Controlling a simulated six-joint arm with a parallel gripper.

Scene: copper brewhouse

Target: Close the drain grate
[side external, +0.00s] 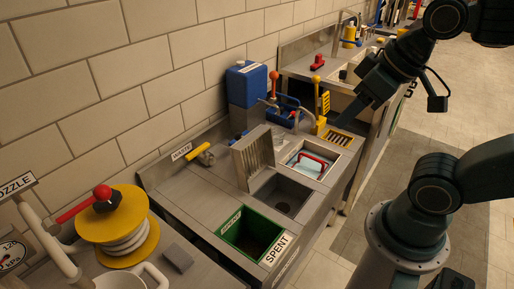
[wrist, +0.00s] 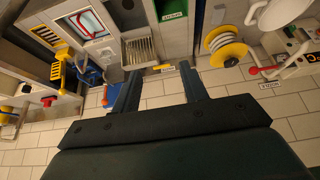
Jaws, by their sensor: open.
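The drain grate (side external: 252,157) is a slatted metal panel. It stands raised at the back-left edge of a square sunken basin (side external: 284,196) in the steel counter, leaving the basin uncovered. In the wrist view the grate (wrist: 139,51) shows upper middle, beyond my fingers, with part of the basin (wrist: 128,14) above it. My gripper (side external: 347,116) is in the air above the counter, to the right of the grate and apart from it. In the wrist view my gripper (wrist: 163,82) has its two dark fingers spread, with nothing between them.
A tray with a red handle (side external: 310,160) sits beside the basin, and a green bin (side external: 250,233) is on its other side. A yellow lever (side external: 322,108), a blue container (side external: 247,84) and a yellow-handled tap (side external: 198,152) stand nearby. A yellow hose reel (side external: 118,225) is at left.

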